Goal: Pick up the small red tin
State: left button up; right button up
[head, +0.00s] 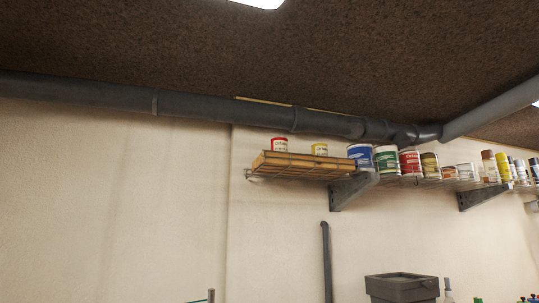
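Another, larger red tin (410,163) stands farther right among other cans. Neither of my grippers shows in the head view.
The wire shelf (255,177) on grey brackets (346,192) carries several cans and bottles. A thick grey pipe (200,107) runs just above it under the ceiling. A grey bin-like container (402,289) stands below right. A thin vertical pipe (327,262) runs down the wall.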

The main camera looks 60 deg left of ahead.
aim_at(278, 144)
jog(key=u, duration=1.75)
